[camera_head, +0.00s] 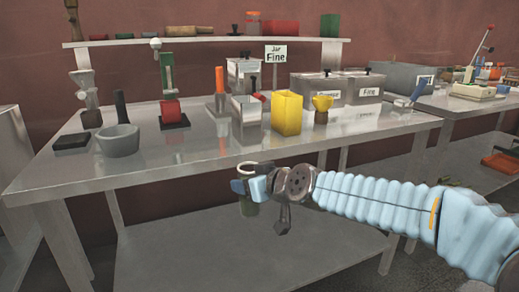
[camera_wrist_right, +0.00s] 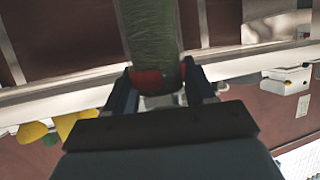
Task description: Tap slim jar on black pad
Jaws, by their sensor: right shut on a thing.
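My right gripper (camera_head: 248,180) is in front of the table's front edge in the head view. It is shut on the slim jar (camera_wrist_right: 150,35), a see-through greenish cylinder with a red band, seen between the fingers in the right wrist view. In the head view the jar (camera_head: 248,206) is small and partly hidden by the gripper. A flat black pad (camera_head: 72,142) lies at the left end of the table, well to the left of the gripper and apart from the jar. My left gripper is not in view.
The metal table (camera_head: 190,170) carries a grey bowl (camera_head: 118,141), a red block on a dark base (camera_head: 171,112), a yellow container (camera_head: 287,112), a gold cup (camera_head: 321,108) and lidded metal bins (camera_head: 357,88). The table's front strip is clear. A "Jar Fine" sign (camera_head: 275,54) stands behind.

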